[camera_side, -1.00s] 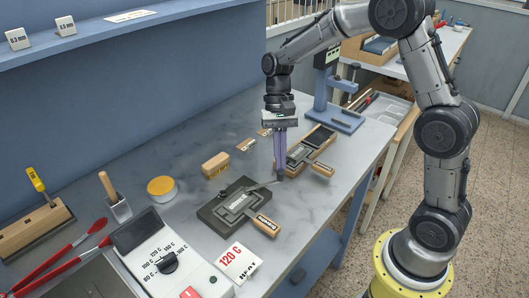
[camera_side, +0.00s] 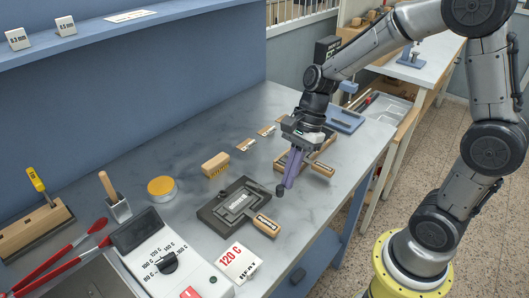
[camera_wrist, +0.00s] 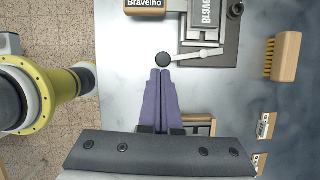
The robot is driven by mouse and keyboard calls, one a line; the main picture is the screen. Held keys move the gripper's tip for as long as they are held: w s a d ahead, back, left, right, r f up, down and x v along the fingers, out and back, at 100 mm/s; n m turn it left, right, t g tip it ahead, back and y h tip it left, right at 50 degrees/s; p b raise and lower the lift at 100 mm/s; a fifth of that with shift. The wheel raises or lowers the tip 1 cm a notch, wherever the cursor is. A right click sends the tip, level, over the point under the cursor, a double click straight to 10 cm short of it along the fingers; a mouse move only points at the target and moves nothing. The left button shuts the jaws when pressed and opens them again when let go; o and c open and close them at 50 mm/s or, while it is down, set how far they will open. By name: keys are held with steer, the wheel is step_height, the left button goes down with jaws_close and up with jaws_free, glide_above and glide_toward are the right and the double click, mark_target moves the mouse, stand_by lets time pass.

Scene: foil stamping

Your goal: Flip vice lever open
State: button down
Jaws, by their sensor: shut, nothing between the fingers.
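The dark grey vice (camera_side: 213,212) lies on the marble bench, and part of it shows at the top of the wrist view (camera_wrist: 230,58). A type holder with a wooden handle (camera_side: 266,227) sits in it. The vice lever (camera_wrist: 198,54) is a pale bar ending in a round black knob (camera_wrist: 162,60), and the knob also shows in the side view (camera_side: 280,191). My gripper (camera_side: 285,187) is shut and empty, pointing down. Its purple fingertips (camera_wrist: 160,71) are right beside the knob. I cannot tell whether they touch it.
A wooden brush (camera_side: 215,165) and a yellow-lidded tin (camera_side: 161,188) stand behind the vice. A 120 C card (camera_side: 238,263) and a heater control box (camera_side: 170,265) are in front. Another wooden handle (camera_side: 321,169) lies close to the right of my fingers.

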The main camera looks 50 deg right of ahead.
steer(key=shift+s+a, duration=0.2)
steer(key=shift+a, duration=0.3)
stand_by(0.4)
steer(key=shift+s+d, duration=0.1)
steer(key=shift+d, duration=0.4)
steer(key=d, duration=0.1)
steer(key=d+r, duration=0.1)
steer(key=d, duration=0.1)
steer(key=shift+s+d+r, duration=0.15)
steer(key=shift+s+d, duration=0.05)
steer(key=shift+d, duration=0.1)
steer(key=v, duration=0.8)
steer(key=shift+s+r, duration=0.2)
steer(key=shift+r, duration=0.15)
